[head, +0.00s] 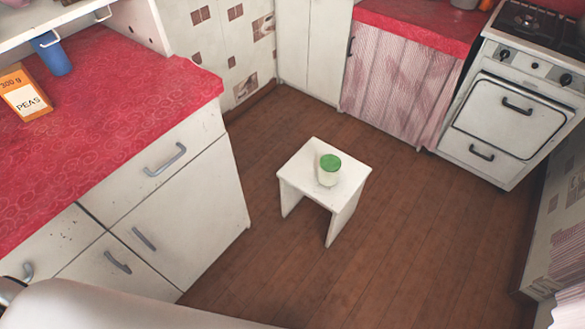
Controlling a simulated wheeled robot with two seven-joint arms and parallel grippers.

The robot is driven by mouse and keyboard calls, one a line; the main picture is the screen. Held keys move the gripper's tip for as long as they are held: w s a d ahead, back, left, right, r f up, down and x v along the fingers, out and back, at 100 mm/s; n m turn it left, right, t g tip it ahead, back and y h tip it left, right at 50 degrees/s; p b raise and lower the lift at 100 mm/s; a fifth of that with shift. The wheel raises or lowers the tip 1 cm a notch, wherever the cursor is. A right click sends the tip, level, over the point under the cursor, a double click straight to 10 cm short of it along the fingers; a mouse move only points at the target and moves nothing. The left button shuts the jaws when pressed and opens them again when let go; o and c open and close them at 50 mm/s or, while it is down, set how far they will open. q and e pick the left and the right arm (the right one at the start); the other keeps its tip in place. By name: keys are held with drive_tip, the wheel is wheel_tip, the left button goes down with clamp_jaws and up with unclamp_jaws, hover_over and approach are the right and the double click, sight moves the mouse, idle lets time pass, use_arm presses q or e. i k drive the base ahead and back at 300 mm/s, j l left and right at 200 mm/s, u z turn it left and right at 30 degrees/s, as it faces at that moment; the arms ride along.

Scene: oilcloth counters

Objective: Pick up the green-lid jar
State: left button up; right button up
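The green-lid jar (328,171) stands upright on top of a small white stool (298,167) in the middle of the floor. Its body is pale and its lid is green. Nothing touches the jar except the stool top. Neither of my grippers can be made out in the head view. A pale rounded part of my own body crosses the bottom left edge.
A red-topped counter (110,110) with white drawers stands at left, holding a peas box (25,92) and a blue cup (52,54). A white stove (510,100) and a curtained red counter (400,90) stand behind. Wooden floor (420,240) around the stool is clear.

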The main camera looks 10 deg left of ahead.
sight(330, 166)
drive_tip(key=i+l+u, duration=0.25)
drive_tip(key=l, duration=0.35)
drive_tip(key=i+l+u, duration=0.25)
drive_tip(key=i+l, duration=0.15)
drive_tip(key=l, duration=0.3)
drive_tip(key=i+l+u, duration=0.15)
drive_tip(key=l, duration=0.2)
drive_tip(key=u, duration=1.35)
